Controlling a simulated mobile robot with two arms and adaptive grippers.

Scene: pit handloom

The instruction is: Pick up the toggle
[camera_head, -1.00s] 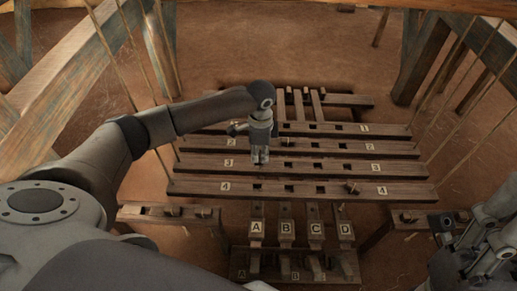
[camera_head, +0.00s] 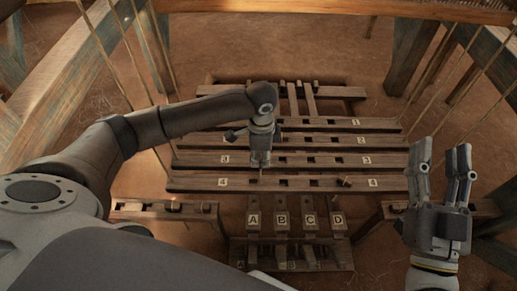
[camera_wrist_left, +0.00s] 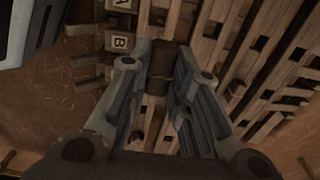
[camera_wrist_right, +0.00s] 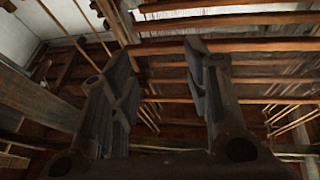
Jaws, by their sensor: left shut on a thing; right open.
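My left gripper (camera_head: 261,164) points down over the slotted boards, near the left part of board 4 (camera_head: 200,183). In the left wrist view its fingers (camera_wrist_left: 170,95) are closed around a short dark brown toggle (camera_wrist_left: 161,62). The toggle is mostly hidden by the fingers in the head view. A thin piece shows just below the fingertips there; I cannot tell whether it touches the board. My right gripper (camera_head: 442,160) is open and empty, pointing up at the right, away from the boards.
Another small peg (camera_head: 345,181) sits on board 4 at right. Treadles lettered A to D (camera_head: 281,219) lie in front. Side rails with pegs stand left (camera_head: 150,209) and right (camera_head: 480,208). Hanging cords and slanted posts (camera_head: 410,50) flank the boards.

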